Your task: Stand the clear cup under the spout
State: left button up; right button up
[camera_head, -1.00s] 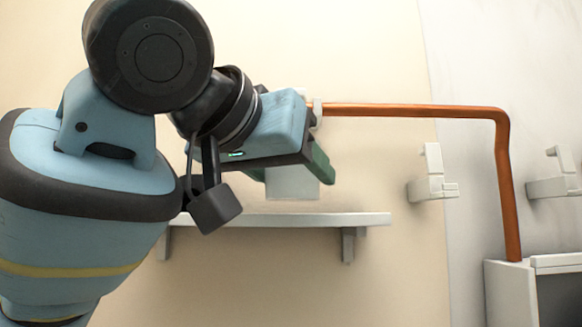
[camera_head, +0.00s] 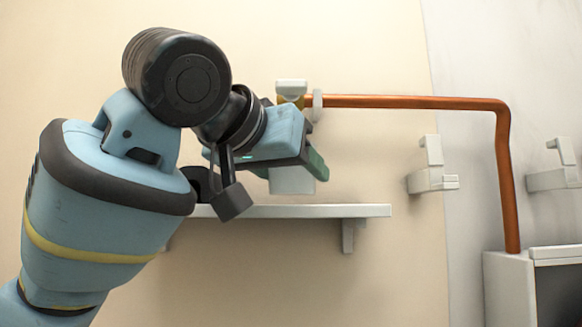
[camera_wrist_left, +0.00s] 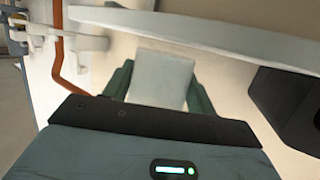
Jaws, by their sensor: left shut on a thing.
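The clear cup (camera_head: 292,181) looks pale and whitish, and its lower part shows below my left gripper (camera_head: 291,171). The gripper is shut on it, with a green finger on either side. In the left wrist view the cup (camera_wrist_left: 160,79) sits between the two fingers (camera_wrist_left: 160,88). In the head view its lower end appears a little above the shelf's top edge, with a narrow gap. A brass tap with a pale handle (camera_head: 291,88) shows above the gripper at the left end of the copper pipe; its spout outlet is hidden behind the gripper. My right gripper is out of view.
The white wall shelf (camera_head: 350,211) runs under the cup, its left part hidden by my arm. The copper pipe (camera_head: 420,102) runs right, then bends down to a white box (camera_head: 508,290). White wall brackets (camera_head: 432,180) stand right of the shelf.

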pick_arm(q)
jog(key=shift+w, duration=2.05)
jog(key=shift+f, duration=0.25)
jog(key=shift+a+f, duration=0.1)
jog(key=shift+f, duration=0.25)
jog(key=o, duration=1.2)
jog(key=shift+c, duration=0.2)
jog(key=shift+s, duration=0.15)
